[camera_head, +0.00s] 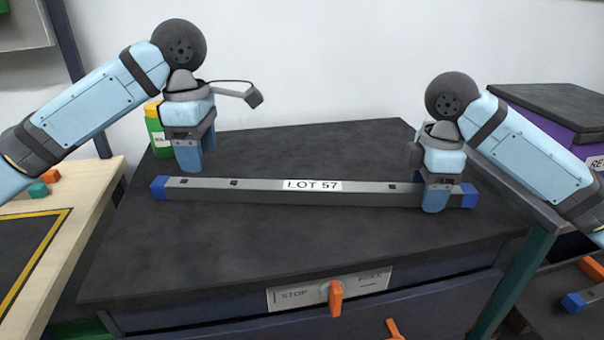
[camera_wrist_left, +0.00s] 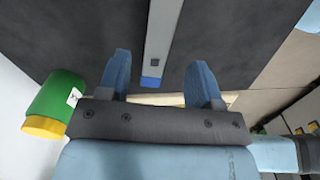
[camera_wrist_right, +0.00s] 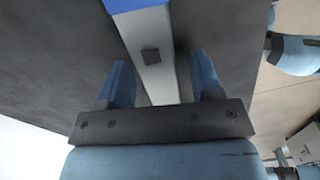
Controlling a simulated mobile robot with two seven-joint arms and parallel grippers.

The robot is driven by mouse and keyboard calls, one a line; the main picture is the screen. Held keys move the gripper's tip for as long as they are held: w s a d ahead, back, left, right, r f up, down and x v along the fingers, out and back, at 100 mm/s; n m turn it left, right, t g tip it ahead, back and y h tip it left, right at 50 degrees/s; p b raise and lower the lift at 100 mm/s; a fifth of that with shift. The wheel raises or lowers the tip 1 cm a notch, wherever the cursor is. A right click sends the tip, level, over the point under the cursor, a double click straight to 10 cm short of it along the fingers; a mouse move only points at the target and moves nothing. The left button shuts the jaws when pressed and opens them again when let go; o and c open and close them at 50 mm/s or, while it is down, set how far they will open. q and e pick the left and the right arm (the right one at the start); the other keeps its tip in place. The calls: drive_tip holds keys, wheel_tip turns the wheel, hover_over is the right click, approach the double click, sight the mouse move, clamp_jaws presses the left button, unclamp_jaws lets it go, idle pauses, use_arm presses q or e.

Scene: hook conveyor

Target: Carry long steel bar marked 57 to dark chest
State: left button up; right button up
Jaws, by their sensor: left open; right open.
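The long steel bar (camera_head: 260,191) is grey with blue ends and a white "LOT 57" label. It appears to lie across the top of the dark chest (camera_head: 300,248). It also shows in the left wrist view (camera_wrist_left: 160,38) and the right wrist view (camera_wrist_right: 152,62). My left gripper (camera_head: 190,168) is open above and just behind the bar's left end. My right gripper (camera_head: 435,208) is open and lower, at the bar near its right end. In the right wrist view the bar runs between its open fingers. Whether the fingers touch it cannot be told.
A green and yellow bottle (camera_head: 158,130) stands behind the bar's left end. A purple box with a dark lid (camera_head: 550,105) stands back right. A wooden table (camera_head: 85,190) is at left.

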drive_tip(key=shift+r, duration=0.1)
use_arm(q)
wheel_tip(320, 180, up, 5)
drive_tip(key=shift+r, duration=0.1)
use_arm(e)
wheel_tip(320, 180, up, 12)
idle(0.4)
